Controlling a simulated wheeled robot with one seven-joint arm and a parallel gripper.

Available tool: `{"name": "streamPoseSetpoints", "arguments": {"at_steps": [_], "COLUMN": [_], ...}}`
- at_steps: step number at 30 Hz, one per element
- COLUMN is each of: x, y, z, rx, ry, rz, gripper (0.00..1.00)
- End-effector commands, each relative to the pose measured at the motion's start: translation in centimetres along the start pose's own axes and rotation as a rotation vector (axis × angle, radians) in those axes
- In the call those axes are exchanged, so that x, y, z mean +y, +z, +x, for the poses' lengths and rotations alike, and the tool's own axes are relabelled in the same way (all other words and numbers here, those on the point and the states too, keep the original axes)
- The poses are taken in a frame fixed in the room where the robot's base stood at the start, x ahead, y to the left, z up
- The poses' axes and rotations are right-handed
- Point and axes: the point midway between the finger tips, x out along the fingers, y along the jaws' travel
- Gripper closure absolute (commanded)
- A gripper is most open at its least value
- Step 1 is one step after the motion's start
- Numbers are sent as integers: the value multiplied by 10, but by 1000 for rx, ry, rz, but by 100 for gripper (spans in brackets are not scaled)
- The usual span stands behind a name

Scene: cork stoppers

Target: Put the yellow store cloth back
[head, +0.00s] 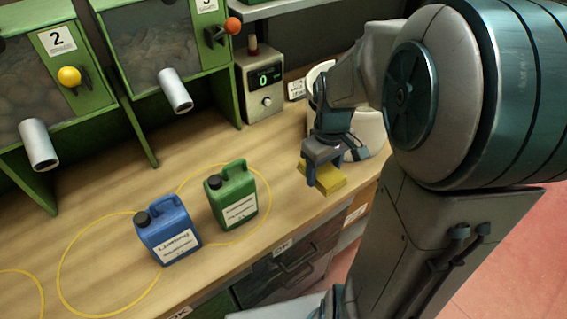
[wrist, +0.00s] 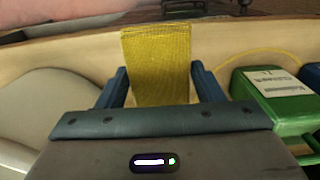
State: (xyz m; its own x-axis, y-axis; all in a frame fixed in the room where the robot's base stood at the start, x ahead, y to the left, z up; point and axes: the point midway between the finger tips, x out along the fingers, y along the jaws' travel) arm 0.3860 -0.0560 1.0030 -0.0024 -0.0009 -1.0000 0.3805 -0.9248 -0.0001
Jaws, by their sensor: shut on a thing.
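The yellow cloth (head: 330,182) is held by my gripper (head: 324,172) above the right end of the workbench, near its front edge. In the wrist view the cloth (wrist: 157,62) is a yellow woven strip reaching out from between the two blue fingers of my gripper (wrist: 158,88). The gripper is shut on it. Part of the cloth between the fingers is hidden by the gripper body. The gripper is in front of a white rounded container (head: 368,128), which my arm partly covers.
A green jug (head: 232,195) and a blue jug (head: 168,232) stand on the bench (head: 110,190) by yellow rings. Green bins (head: 165,60) with spouts line the back. A grey box with a display (head: 262,85) and a small white label card (head: 296,89) stand behind my gripper. Drawers sit below the bench edge.

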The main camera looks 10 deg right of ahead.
Motion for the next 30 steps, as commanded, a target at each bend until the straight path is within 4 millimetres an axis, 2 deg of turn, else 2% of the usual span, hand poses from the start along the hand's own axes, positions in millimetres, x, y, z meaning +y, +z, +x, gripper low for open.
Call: {"name": "streamPoseSetpoints", "arguments": {"at_steps": [5, 15, 21, 26, 30], "x": [-2, -8, -11, -12, -12], "y": [-16, -76, -104, -113, -113], "z": [10, 46, 63, 69, 85], "rx": [-4, -3, -1, -1, -5], "ry": [-4, -3, -2, 0, -2], "rz": [-6, -5, -3, -4, -3], "gripper": [57, 57, 57, 57, 57]}}
